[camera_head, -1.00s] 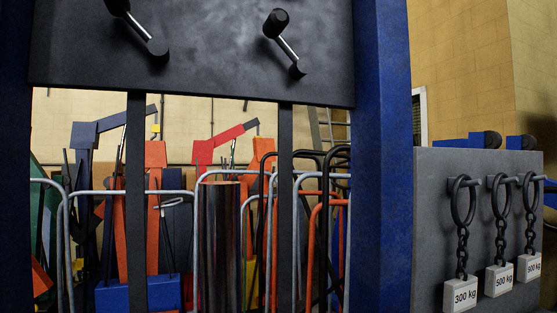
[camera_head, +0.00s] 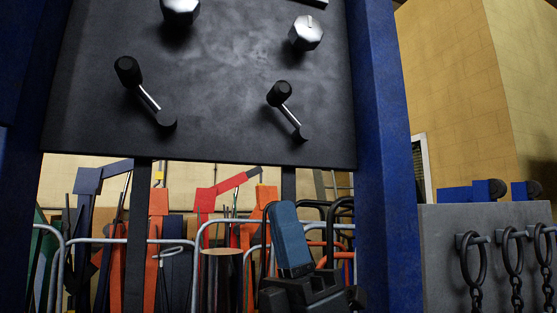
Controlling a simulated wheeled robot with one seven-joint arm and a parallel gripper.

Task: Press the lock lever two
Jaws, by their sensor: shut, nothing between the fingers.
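Two lock levers, each a silver rod with a black grip, are on the dark panel (camera_head: 220,90). The left lever (camera_head: 147,94) and the right lever (camera_head: 288,110) both slant from the grip at upper left to a round pivot at lower right. No label shows which one is lever two. My gripper (camera_head: 284,208), with a blue finger on a dark body, points up at the bottom of the view, in front of the racks. It appears below the right lever and the panel's lower edge, apart from both. It is shut and empty.
Two silver faceted knobs, the left (camera_head: 180,11) and the right (camera_head: 306,33), sit above the levers. A blue post (camera_head: 380,150) borders the panel on the right. A grey board (camera_head: 480,217) with hanging chains stands farther right. Racks and coloured jacks fill the background.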

